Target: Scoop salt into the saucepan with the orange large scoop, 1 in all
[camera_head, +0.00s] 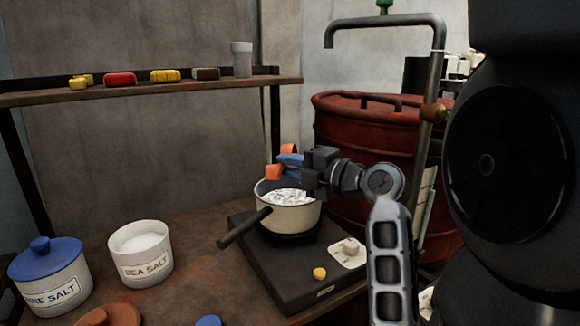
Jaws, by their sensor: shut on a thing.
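The cream saucepan (303,219) stands on a dark hotplate, its dark handle pointing to the lower left. Pale, lumpy contents (287,196) show inside it. My gripper (291,162) is above the saucepan's back rim, shut on the orange large scoop (274,173). Only small orange parts of the scoop show; whether its bowl holds anything is hidden. The open crock marked SEA SALT (146,268) stands left of the saucepan with white salt (140,243) in it. A crock marked FINE SALT (52,291), with a blue lid on, stands at the far left.
The hotplate (290,287) has a yellow knob (319,273). A brown-orange lid (113,315) and a blue piece (208,321) lie at the front edge. A shelf (130,92) holds small coloured items and a grey cup (241,59). A red drum (350,140) stands behind my arm.

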